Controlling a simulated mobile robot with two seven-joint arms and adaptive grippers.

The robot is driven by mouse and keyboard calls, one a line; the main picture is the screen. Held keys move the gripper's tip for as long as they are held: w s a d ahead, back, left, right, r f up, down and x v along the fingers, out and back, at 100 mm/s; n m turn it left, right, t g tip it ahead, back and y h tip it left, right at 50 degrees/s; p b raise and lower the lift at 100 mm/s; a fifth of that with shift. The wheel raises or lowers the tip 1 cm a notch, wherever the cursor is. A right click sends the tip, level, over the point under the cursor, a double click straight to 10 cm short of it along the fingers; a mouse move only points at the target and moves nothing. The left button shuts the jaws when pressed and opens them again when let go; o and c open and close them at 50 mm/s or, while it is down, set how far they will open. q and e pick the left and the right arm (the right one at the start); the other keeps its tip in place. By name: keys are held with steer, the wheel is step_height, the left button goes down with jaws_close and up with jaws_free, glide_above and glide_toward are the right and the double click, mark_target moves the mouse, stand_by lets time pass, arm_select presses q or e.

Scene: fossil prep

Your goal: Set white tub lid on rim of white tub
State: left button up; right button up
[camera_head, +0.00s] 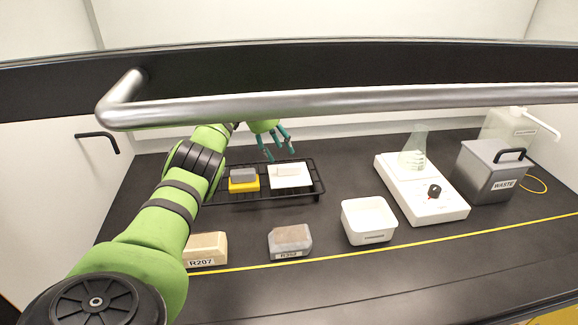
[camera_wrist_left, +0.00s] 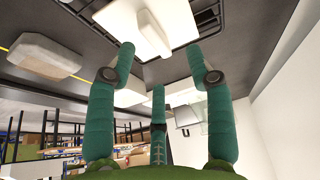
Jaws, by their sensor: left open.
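The white tub (camera_head: 368,222) stands open and upright on the dark bench, right of centre. The white tub lid (camera_head: 291,180) lies flat on the black wire rack, with a raised grip on top. In the left wrist view the lid (camera_wrist_left: 132,22) shows at the top, above the fingertips. My left gripper (camera_head: 277,146) is open and empty, just above and behind the lid, apart from it. Its teal fingers (camera_wrist_left: 160,70) are spread in the wrist view. My right gripper is not in view.
The black wire rack (camera_head: 316,191) also holds a yellow block with a grey top (camera_head: 243,180). Blocks labelled R207 (camera_head: 206,248) and R352 (camera_head: 290,240) sit in front. A white device with a flask (camera_head: 425,200) and a grey waste bin (camera_head: 490,175) stand right. A metal bar (camera_head: 330,102) crosses above.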

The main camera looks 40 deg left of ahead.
mark_target(289, 167)
arm_select(q)
steer(key=shift+s+d+f, duration=0.1)
steer(key=shift+d+f, duration=0.2)
steer(key=shift+d, duration=0.1)
steer(key=p+x, duration=0.2)
steer(key=x, duration=0.2)
steer(key=shift+d+f, duration=0.2)
steer(key=shift+f, duration=0.5)
steer(key=shift+d, duration=0.1)
steer(key=shift+r, duration=0.1)
steer(key=shift+c, duration=0.4)
jaws_close()
